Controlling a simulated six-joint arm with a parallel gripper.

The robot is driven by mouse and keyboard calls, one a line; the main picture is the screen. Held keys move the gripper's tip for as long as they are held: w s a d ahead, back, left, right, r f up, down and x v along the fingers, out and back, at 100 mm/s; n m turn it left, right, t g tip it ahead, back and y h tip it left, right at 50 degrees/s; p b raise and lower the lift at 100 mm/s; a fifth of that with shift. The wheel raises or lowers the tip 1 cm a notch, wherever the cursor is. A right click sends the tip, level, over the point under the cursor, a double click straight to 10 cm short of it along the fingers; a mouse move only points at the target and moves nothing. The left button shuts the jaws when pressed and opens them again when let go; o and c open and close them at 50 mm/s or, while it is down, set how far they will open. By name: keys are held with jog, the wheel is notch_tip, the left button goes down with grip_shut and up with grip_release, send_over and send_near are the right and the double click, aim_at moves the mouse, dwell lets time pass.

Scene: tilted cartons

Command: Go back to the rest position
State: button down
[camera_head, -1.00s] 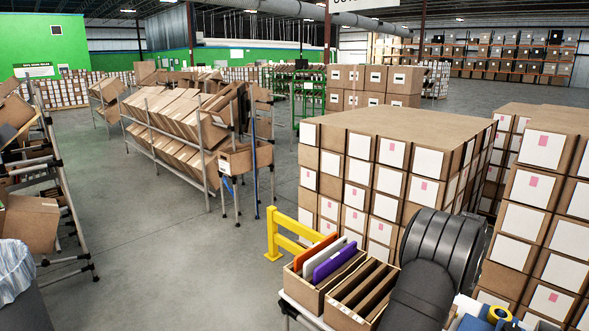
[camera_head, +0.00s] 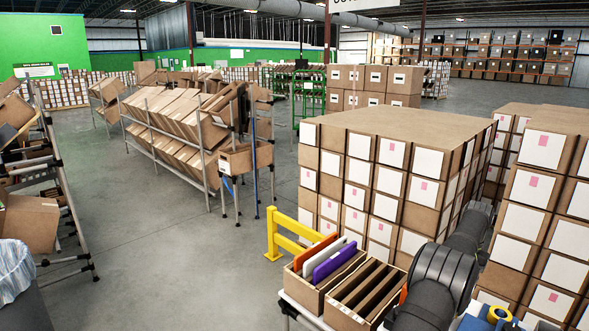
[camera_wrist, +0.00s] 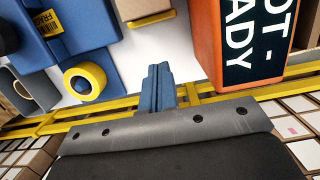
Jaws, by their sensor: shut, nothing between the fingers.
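My gripper (camera_wrist: 160,85) shows in the wrist view as two blue fingers pressed together, with nothing between them. It points over a white surface (camera_wrist: 130,60) and is apart from the things around it. In the head view my dark arm is at the lower right, and the gripper itself cannot be made out there.
In the wrist view a yellow tape roll (camera_wrist: 84,83) is at left and an orange box with lettering (camera_wrist: 240,45) at right. A yellow rail (camera_wrist: 215,98) runs below.

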jog(key=shift+w+d, duration=0.5)
jog(key=shift+s+a+r, duration=0.1)
jog(key=shift+s+a, duration=4.15)
jog(key=shift+f, duration=0.4)
jog(key=c, duration=2.1)
grip_release()
